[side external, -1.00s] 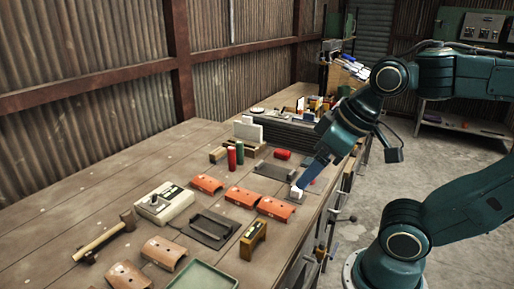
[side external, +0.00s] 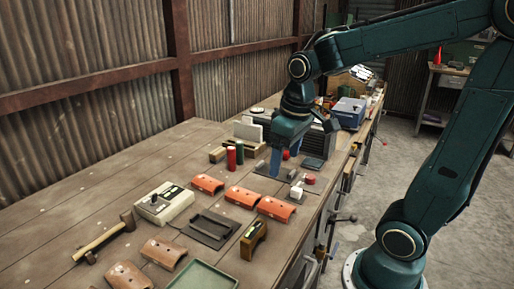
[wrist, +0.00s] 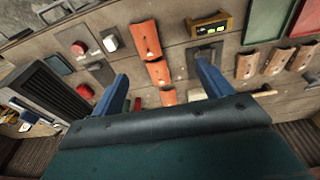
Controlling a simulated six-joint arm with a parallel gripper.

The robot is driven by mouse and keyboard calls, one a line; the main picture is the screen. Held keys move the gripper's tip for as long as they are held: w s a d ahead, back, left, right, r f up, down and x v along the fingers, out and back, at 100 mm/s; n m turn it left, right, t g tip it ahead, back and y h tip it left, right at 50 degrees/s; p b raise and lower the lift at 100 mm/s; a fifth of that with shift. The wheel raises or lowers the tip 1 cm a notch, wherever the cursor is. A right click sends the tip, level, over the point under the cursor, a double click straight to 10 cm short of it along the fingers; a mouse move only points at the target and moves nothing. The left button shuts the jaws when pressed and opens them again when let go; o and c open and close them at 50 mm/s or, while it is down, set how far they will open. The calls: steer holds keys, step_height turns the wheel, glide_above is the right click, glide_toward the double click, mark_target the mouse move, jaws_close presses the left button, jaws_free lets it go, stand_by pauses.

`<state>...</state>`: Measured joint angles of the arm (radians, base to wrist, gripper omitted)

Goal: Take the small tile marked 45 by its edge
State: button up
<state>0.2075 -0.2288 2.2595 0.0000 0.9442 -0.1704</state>
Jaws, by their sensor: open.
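Several orange curved tiles lie on the bench. In the side view, three form a diagonal row: a far tile (side external: 207,184), a middle tile (side external: 242,197) and a near tile (side external: 276,209). Two paler tiles (side external: 163,252) lie at the front left. The wrist view also shows the row (wrist: 159,72) and a paler group (wrist: 275,61). No number is legible, so I cannot tell which tile is marked 45. My gripper (side external: 285,166), with blue fingers, is open and empty above the bench, behind the row. In the wrist view its fingers (wrist: 158,78) stand wide apart.
A dark tray-like plate (side external: 208,228), a yellow-brown block (side external: 254,240), a white device (side external: 164,204) and a hammer (side external: 105,238) lie around the tiles. Red and green cylinders (side external: 235,155) stand behind. A white block (side external: 297,190) sits near the bench edge. Bare wood shows at left.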

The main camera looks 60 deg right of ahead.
steer(key=g, duration=0.2)
glide_above(276, 204)
step_height(276, 204, down, 4)
steer(key=shift+s+f, duration=0.1)
steer(key=shift+f, duration=4.3)
steer(key=shift+f, duration=0.1)
steer(key=shift+f, duration=2.5)
steer(key=c, duration=1.1)
